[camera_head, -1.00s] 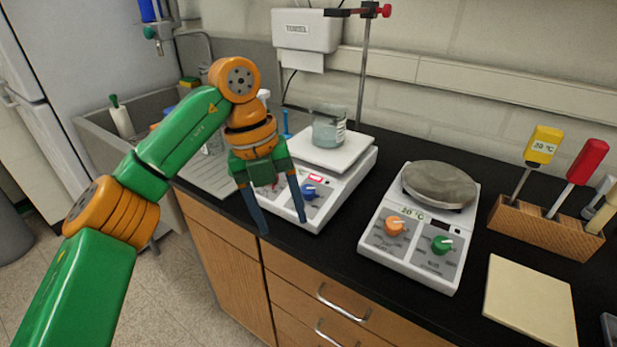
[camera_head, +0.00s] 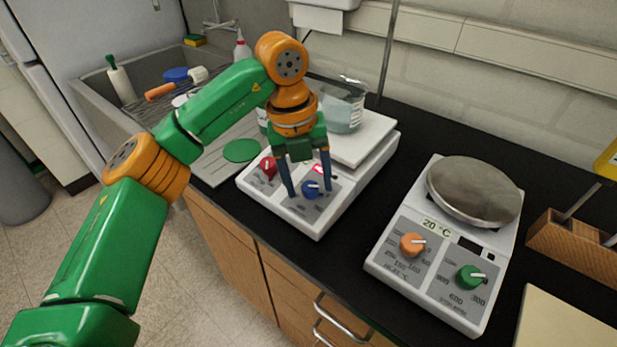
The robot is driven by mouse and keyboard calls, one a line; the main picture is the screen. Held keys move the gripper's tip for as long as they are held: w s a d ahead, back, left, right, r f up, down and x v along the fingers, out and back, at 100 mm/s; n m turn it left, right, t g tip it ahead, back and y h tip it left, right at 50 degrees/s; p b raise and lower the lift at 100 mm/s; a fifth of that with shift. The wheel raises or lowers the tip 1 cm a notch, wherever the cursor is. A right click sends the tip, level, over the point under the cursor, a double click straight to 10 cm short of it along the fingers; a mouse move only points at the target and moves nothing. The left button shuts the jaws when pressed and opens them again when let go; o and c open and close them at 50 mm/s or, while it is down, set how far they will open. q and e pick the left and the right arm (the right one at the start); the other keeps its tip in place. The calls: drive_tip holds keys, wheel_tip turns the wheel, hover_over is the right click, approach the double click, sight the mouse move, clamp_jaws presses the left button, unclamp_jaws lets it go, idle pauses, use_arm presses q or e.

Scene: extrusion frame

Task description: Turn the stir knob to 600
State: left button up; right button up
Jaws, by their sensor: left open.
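The left hotplate (camera_head: 345,215) is white, with a red knob (camera_head: 268,168) and a blue knob (camera_head: 312,189) on its grey front panel. My left gripper (camera_head: 308,192) is open over this panel, one finger on each side of the blue knob in the picture. I cannot tell whether the fingers touch it. The right hotplate (camera_head: 378,258) has an orange knob (camera_head: 412,244) and a green knob (camera_head: 469,277); the scale around the green one shows 300, 600 and 900. The left plate's scale is too small to read. My right gripper is not in view.
A glass beaker (camera_head: 343,105) stands on the left hotplate behind my gripper. A round grey plate (camera_head: 475,190) tops the right hotplate. A wooden tool block (camera_head: 570,246) stands at the right, and a sink (camera_head: 88,98) lies at the left. Black counter between the hotplates is clear.

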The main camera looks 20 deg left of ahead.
use_arm(q)
drive_tip(key=shift+w, duration=0.1)
clamp_jaws()
drive_tip(key=shift+r, duration=0.1)
